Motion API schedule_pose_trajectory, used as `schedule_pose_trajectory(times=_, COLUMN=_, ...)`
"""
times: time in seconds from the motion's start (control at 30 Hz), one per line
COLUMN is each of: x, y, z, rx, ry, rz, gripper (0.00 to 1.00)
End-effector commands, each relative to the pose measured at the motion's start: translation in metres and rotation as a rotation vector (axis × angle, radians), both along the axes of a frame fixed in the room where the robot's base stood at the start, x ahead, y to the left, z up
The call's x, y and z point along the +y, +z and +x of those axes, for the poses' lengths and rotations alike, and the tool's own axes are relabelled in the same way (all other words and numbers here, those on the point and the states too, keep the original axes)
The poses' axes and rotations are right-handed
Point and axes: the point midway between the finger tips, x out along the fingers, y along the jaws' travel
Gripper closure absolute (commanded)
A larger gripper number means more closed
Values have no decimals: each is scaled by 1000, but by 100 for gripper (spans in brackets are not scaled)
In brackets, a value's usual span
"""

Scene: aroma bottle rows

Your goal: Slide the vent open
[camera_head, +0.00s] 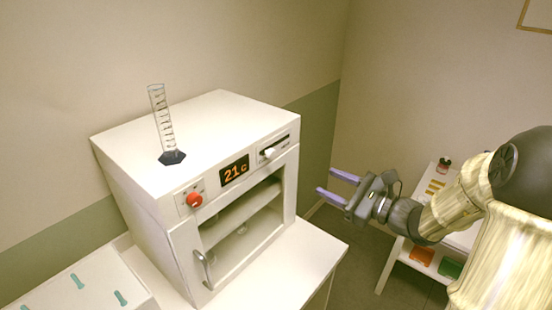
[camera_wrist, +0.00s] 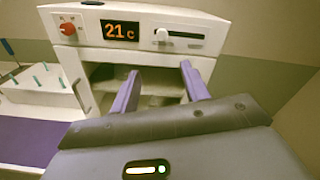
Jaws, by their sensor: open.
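The vent slider (camera_head: 270,153) is a small white knob on a dark slot at the right of the white oven's (camera_head: 130,175) front panel. In the wrist view the vent knob (camera_wrist: 162,36) sits at the left end of its slot (camera_wrist: 187,36). My gripper (camera_head: 325,181) has purple fingers and is open and empty. It is to the right of the oven, apart from it, with fingers pointing toward it. In the wrist view my gripper (camera_wrist: 160,70) shows below the vent slider, touching nothing.
A display reading 21 c (camera_head: 235,171) and a red knob (camera_head: 195,199) share the panel. The glass door with its handle (camera_head: 203,270) is below. A graduated cylinder (camera_head: 162,125) stands on top. A rack with teal pegs (camera_wrist: 40,85) is at left. A low shelf (camera_head: 400,262) stands at right.

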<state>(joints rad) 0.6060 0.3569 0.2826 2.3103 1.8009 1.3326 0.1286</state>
Motion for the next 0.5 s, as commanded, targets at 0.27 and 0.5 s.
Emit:
schedule_pose_trajectory(times=0.27, x=-2, y=3, z=3, rx=-5, ry=-13, rz=15, gripper=54)
schedule_pose_trajectory(times=0.5, x=5, y=4, z=8, rx=-5, ry=-10, rz=14, gripper=54)
